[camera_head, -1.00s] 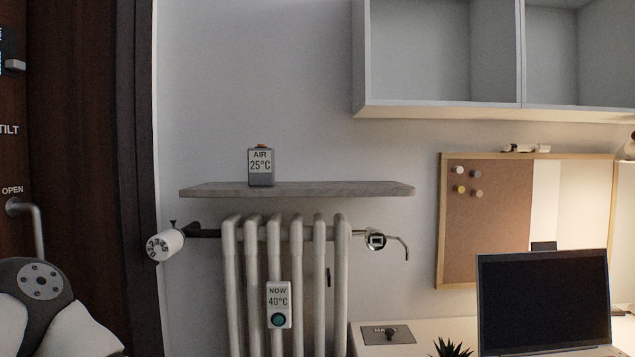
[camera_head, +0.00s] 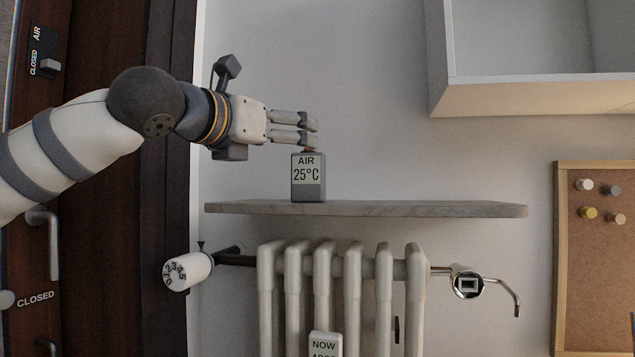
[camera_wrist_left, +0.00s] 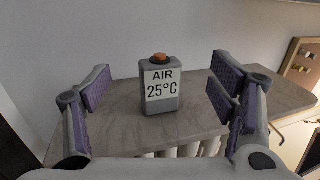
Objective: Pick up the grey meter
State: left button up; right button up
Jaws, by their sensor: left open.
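The grey meter (camera_head: 308,178) stands upright on the stone-grey shelf above the radiator. Its white label reads AIR 25°C. My left gripper (camera_head: 312,128) is just above the meter in the head view, with its fingers pointing right. In the left wrist view the meter (camera_wrist_left: 161,88) stands between the two open, purple-padded fingers of my left gripper (camera_wrist_left: 160,92), apart from both, with an orange-brown knob on top. The gripper is empty. My right gripper is not in view.
The shelf (camera_head: 440,209) is otherwise bare, with free room right of the meter. Below it are the radiator (camera_head: 354,290), a white numbered valve (camera_head: 187,271) and a NOW display (camera_head: 324,345). A white cabinet (camera_head: 530,95) hangs upper right; a corkboard (camera_head: 600,260) is at right.

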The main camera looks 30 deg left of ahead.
pick_arm(q)
send_over(308, 177)
jog(key=w, duration=0.2)
jog(key=shift+s+a+f, duration=0.25)
jog(key=shift+a+f, duration=0.1)
jog(key=shift+f, duration=0.05)
grip_shut()
